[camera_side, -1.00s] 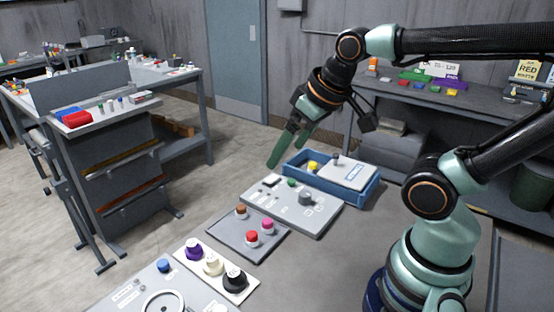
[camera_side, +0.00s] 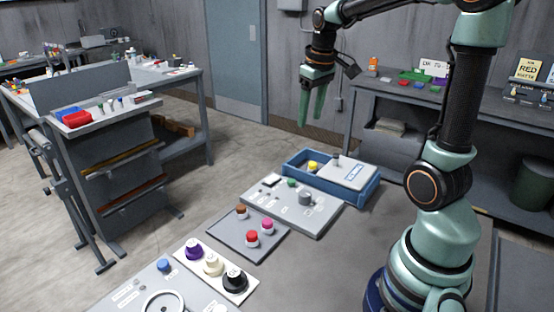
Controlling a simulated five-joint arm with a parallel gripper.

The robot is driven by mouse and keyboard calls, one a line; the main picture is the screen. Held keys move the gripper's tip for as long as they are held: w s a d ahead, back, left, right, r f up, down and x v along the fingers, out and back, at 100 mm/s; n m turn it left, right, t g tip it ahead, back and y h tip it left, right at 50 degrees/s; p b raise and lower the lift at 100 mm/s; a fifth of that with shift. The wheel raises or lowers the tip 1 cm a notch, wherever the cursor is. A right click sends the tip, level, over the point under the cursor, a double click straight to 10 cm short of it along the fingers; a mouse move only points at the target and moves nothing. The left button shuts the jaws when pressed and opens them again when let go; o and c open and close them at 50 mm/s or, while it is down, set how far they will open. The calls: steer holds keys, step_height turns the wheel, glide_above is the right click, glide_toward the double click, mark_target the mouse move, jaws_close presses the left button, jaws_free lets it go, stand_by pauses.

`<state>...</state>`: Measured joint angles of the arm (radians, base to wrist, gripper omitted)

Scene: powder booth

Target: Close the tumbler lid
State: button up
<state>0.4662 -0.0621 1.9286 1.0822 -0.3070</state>
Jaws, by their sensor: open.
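A blue open-topped box (camera_side: 328,191) stands at the far end of the work table. A light grey lid (camera_side: 347,172) with a dark knob (camera_side: 335,159) and a blue label lies across its right part. The left part of the box is uncovered, and a yellow piece (camera_side: 313,166) shows there. The label is too small to read surely. My gripper (camera_side: 312,108) has green fingers, is open and empty, and hangs fingers-down well above the box, apart from it.
A grey control panel (camera_side: 290,210) with a grey knob stands just in front of the box. Nearer are a tray (camera_side: 245,243) with red, pink and brown pieces and a white strip (camera_side: 190,262) with purple, cream and black knobs. The table right of these is clear.

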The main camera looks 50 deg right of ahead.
steer(key=m+g+y, duration=0.1)
steer(key=g, duration=0.1)
glide_above(336, 154)
step_height(336, 154, down, 6)
steer(key=r, duration=0.1)
step_height(336, 154, down, 13)
steer(key=shift+r, duration=0.2)
jaws_close()
steer(key=shift+r, duration=0.1)
stand_by(0.9)
